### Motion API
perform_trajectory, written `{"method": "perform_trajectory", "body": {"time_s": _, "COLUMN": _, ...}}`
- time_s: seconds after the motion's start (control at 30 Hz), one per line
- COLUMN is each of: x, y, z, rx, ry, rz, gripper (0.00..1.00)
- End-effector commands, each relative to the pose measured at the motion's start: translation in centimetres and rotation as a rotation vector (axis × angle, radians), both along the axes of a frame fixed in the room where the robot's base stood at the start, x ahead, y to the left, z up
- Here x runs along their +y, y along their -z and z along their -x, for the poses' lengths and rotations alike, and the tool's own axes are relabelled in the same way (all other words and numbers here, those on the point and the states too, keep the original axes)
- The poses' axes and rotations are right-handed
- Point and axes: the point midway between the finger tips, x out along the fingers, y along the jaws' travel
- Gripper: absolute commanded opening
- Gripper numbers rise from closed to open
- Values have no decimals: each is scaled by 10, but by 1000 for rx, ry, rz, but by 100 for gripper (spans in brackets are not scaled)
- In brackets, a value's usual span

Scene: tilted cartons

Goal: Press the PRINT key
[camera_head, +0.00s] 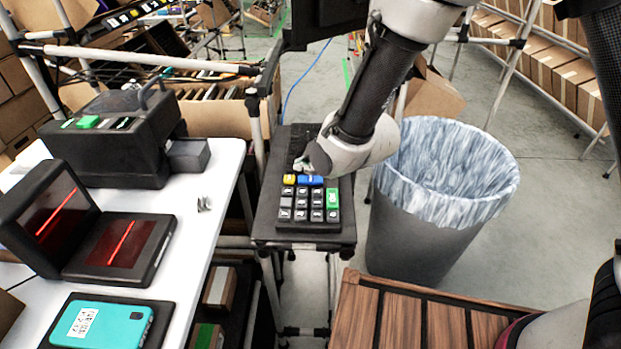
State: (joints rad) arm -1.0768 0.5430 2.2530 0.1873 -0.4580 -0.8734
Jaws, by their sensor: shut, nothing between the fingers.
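A black keypad (347,213) sits on a dark stand in the middle. It has a yellow key (289,179), a wide blue key (309,181), a tall green key (332,197) and several grey keys. I cannot read the word PRINT on any key. My gripper (302,166) is shut and empty, pointing down at the keypad's far part, just behind the yellow and blue keys. My arm hides the keypad's upper right part. I cannot tell whether the fingertips touch the keypad. A black printer-like machine (110,160) on the left has a green button (88,122).
A white table (215,200) on the left holds a dark scanner with red lines (120,245) and a teal phone-like device (100,325). A lined grey bin (420,235) stands right of the keypad. A wooden slatted surface (400,320) is in front.

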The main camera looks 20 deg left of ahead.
Motion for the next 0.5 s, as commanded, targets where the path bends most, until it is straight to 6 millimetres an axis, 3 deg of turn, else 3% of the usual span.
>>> {"method": "perform_trajectory", "body": {"time_s": 0.5, "x": 0, "y": 8, "z": 0, "rx": 0, "ry": 0, "rz": 0, "gripper": 0}}
